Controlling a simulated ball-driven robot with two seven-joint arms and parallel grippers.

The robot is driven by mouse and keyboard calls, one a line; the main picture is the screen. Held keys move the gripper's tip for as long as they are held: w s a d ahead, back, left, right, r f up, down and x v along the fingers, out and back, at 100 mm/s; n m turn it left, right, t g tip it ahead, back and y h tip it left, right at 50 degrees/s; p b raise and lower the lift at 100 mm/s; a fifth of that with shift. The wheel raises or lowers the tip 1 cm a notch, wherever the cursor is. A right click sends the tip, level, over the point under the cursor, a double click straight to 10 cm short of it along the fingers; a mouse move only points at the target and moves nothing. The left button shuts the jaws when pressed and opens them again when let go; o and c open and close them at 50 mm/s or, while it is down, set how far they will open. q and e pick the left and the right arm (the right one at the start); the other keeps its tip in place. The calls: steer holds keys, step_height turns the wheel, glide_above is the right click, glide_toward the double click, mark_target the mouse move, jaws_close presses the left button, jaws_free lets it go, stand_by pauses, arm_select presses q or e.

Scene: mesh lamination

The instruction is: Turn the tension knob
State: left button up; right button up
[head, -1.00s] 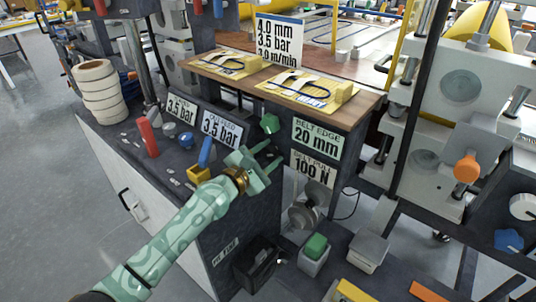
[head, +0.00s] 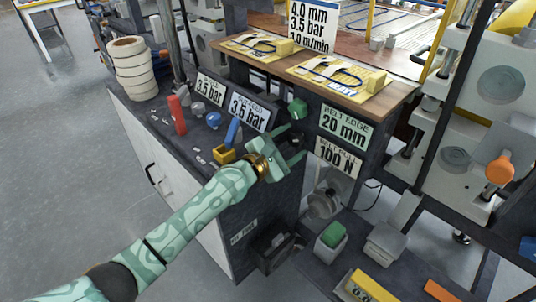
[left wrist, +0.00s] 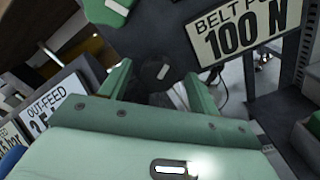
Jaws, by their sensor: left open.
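My left gripper (head: 293,143) is open in front of the dark side panel, beside the "BELT PULL 100 N" sign (head: 337,157). In the left wrist view a dark round knob with a white mark (left wrist: 163,72) shows between the two open fingers. The fingers stand on either side of it; I cannot tell whether they touch it. My right gripper is out of view.
The console top holds a red lever (head: 177,115), a blue lever (head: 232,132), a yellow block (head: 224,154) and pressure signs (head: 248,110). A wooden shelf (head: 400,98) overhangs at the right. Below stand a black bin (head: 272,248) and a green button box (head: 332,237).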

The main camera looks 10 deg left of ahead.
arm_select(q)
steer(key=p+v, duration=0.2)
steer(key=v, duration=1.3)
steer(key=shift+p, duration=0.3)
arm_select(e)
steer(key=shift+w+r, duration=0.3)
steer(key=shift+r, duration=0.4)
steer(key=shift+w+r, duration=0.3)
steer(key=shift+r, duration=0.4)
arm_select(q)
steer(key=shift+r, duration=0.1)
